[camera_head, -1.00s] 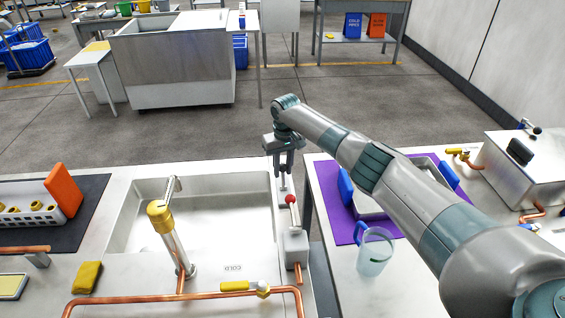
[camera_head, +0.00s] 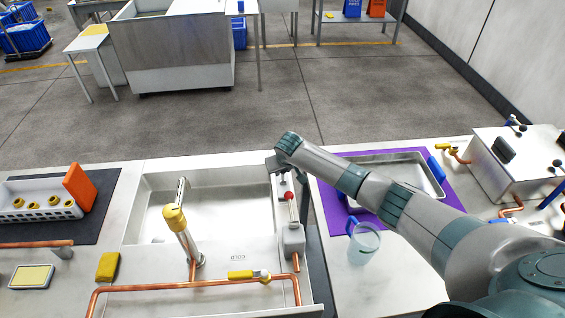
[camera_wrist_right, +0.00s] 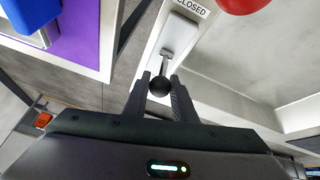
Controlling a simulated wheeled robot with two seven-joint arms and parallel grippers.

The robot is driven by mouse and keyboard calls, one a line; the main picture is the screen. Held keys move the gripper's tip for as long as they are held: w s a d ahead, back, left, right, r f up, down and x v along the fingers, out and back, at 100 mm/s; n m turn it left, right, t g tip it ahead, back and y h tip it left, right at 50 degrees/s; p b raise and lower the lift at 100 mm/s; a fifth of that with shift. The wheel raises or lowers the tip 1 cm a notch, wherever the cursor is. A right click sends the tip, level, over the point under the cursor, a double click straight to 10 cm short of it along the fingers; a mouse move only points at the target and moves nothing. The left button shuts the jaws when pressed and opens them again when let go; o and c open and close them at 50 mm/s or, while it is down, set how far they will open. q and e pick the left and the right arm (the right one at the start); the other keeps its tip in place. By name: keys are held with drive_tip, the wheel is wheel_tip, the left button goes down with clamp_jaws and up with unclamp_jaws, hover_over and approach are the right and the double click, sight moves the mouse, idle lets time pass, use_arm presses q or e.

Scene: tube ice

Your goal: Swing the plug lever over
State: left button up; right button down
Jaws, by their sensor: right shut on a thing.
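The plug lever (camera_wrist_right: 166,60) is a short metal shaft with a black ball knob (camera_wrist_right: 159,86), rising from a pale plate on the sink's right rim. A "CLOSED" label (camera_wrist_right: 190,7) lies beyond the plate in the right wrist view. My right gripper (camera_wrist_right: 160,82) has its two fingers on either side of the knob and is shut on it. In the head view the right gripper (camera_head: 283,178) is small and partly hidden by its own wrist at the sink's right edge. My left gripper is not in view.
A red ball-topped lever (camera_head: 290,197) stands close by on a grey box (camera_head: 292,240). The steel sink (camera_head: 235,200) has a yellow-topped tap (camera_head: 175,217) at left. A clear jug (camera_head: 364,243) and a tray on a purple mat (camera_head: 330,194) are to the right.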

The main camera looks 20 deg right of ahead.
drive_tip(key=shift+s+a+t+p, duration=0.1)
drive_tip(key=shift+s+t+p, duration=0.3)
drive_tip(key=shift+t, duration=0.3)
drive_tip(key=c, duration=1.5)
unclamp_jaws()
drive_tip(key=shift+o, duration=0.2)
drive_tip(key=shift+s+r, duration=0.1)
drive_tip(key=b+v, duration=0.4)
drive_tip(key=v, duration=1.3)
drive_tip(key=shift+a, duration=0.3)
